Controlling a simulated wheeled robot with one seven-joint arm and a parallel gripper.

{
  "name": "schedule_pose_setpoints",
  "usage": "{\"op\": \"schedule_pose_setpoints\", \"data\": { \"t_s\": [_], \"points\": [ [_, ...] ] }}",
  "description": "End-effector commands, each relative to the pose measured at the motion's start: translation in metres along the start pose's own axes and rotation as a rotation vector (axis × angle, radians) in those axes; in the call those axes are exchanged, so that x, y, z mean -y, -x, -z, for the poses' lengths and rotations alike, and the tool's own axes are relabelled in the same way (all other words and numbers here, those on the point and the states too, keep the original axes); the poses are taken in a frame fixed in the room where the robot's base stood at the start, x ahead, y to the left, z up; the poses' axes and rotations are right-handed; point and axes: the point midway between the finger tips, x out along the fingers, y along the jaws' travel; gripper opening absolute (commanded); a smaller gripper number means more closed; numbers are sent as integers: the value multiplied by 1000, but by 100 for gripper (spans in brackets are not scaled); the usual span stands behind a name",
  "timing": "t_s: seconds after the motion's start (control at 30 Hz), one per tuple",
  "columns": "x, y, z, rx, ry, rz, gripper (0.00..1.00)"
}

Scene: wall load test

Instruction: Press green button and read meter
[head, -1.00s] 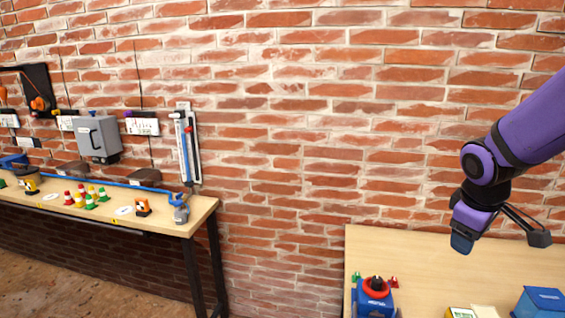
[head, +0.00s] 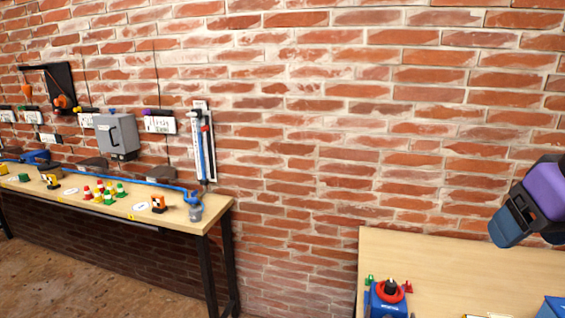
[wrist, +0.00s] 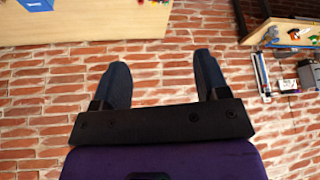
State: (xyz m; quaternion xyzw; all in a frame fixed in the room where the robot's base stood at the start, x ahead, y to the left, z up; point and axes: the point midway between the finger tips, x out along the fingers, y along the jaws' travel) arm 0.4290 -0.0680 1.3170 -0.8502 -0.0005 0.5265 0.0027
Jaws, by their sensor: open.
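No green button can be told for sure. A small green piece (head: 370,280) stands beside a blue device with a red ring and black knob (head: 389,292) on the right bench. A small green item (head: 23,177) lies on the left bench. A tall white gauge panel with a blue tube (head: 203,145) and a grey box (head: 116,135) are on the brick wall; no reading is legible. My gripper (head: 508,225) is in the air above the right bench, far from the wall gauges. In the wrist view my gripper (wrist: 162,75) is open and empty.
The right bench (head: 440,262) is mostly bare at the back. A blue box (head: 552,307) stands at its front right. Open floor (head: 60,250) shows at left.

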Motion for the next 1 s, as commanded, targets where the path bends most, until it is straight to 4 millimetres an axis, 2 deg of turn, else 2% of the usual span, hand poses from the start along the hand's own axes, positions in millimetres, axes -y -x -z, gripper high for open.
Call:
{"op": "schedule_pose_setpoints", "data": {
  "t_s": [0.13,0.17,0.43,1.0],
  "points": [
    [0,0,0,1,0,0,68],
    [0,0,0,1,1,-1,64],
    [0,0,0,1,1,-1,1],
    [0,0,0,1,2,-1,0]
  ]
}}
